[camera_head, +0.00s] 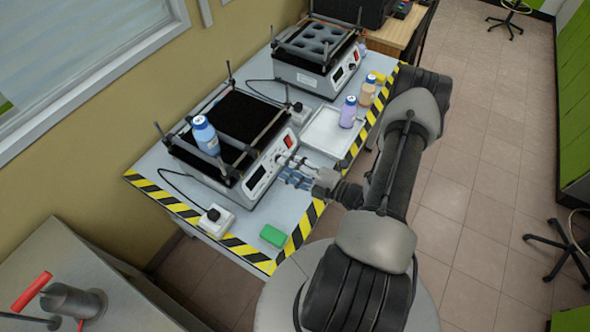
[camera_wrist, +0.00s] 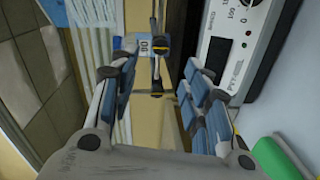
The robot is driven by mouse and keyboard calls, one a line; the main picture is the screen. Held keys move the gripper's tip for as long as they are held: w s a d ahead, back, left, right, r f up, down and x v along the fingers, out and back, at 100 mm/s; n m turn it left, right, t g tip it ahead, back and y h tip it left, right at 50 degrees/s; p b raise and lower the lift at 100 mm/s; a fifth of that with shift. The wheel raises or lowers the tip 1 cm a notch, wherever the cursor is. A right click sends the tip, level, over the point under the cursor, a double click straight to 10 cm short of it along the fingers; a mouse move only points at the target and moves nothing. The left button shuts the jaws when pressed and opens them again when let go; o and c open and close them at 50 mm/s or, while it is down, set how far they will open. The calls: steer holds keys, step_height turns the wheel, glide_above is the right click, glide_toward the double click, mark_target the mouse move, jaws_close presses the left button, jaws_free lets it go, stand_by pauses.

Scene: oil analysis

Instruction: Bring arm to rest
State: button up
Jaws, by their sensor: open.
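My gripper (camera_head: 296,174) is open and empty in the head view, beside the front panel of the near shaker (camera_head: 262,172) and above the table. Its two blue-padded fingers stand apart in the wrist view (camera_wrist: 158,100), with nothing between them. My arm reaches in from the right and is bent over the table's right edge. In the wrist view the shaker's white front panel (camera_wrist: 232,60) is close by on the right. I cannot tell whether a finger touches it.
A blue-capped bottle (camera_head: 206,138) stands on the near shaker. A second shaker (camera_head: 312,72) is behind. A green block (camera_head: 272,236) lies near the striped table edge (camera_head: 302,232).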

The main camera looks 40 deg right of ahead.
steer(key=shift+v, duration=1.05)
